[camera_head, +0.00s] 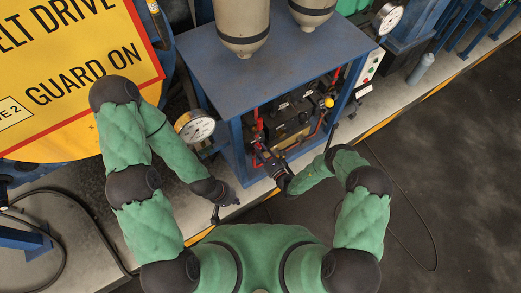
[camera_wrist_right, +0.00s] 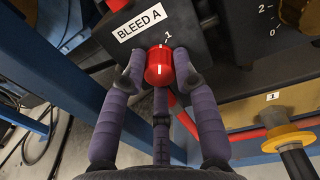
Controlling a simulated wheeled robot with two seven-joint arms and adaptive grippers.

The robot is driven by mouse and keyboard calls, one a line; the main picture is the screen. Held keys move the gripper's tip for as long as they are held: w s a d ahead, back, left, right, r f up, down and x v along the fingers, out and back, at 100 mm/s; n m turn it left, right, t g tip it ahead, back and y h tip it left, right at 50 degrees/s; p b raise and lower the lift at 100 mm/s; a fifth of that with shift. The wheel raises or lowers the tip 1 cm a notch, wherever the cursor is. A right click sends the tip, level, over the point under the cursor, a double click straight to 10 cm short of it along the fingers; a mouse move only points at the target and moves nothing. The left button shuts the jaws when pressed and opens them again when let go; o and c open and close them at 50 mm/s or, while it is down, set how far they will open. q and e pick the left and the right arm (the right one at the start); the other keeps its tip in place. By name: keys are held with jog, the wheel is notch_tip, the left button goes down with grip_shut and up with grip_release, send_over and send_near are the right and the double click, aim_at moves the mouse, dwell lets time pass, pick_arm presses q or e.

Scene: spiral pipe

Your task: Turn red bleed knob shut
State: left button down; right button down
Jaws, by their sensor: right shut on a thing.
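The red bleed knob (camera_wrist_right: 159,66) is in the middle of the right wrist view, below the white "BLEED A" label (camera_wrist_right: 140,25). A white line on the knob's face runs nearly upright, and a small "1" mark is just above it. My right gripper (camera_wrist_right: 160,75) is shut on the knob, with purple-grey fingers on its left and right sides and one below. In the head view, my right gripper (camera_head: 268,165) reaches into the front of the blue frame, and the knob is hidden there. My left gripper (camera_head: 217,212) hangs low, left of the frame; its fingers are too small to read.
The blue frame (camera_head: 262,62) holds red pipes and a black valve block. A round gauge (camera_head: 196,126) and a yellow guard sign (camera_head: 70,60) are left. Open floor (camera_head: 455,170) lies right.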

jog(key=shift+a+r+n+h+p, duration=0.15)
jog(key=shift+n+p, duration=0.5)
jog(key=shift+n, duration=3.05)
jog(key=shift+d+n+h+p, duration=0.15)
jog(key=shift+n+p, duration=0.5)
jog(key=shift+n, duration=3.05)
jog(key=shift+a, duration=0.1)
jog(key=c, duration=0.9)
grip_release()
jog(key=shift+c, duration=0.2)
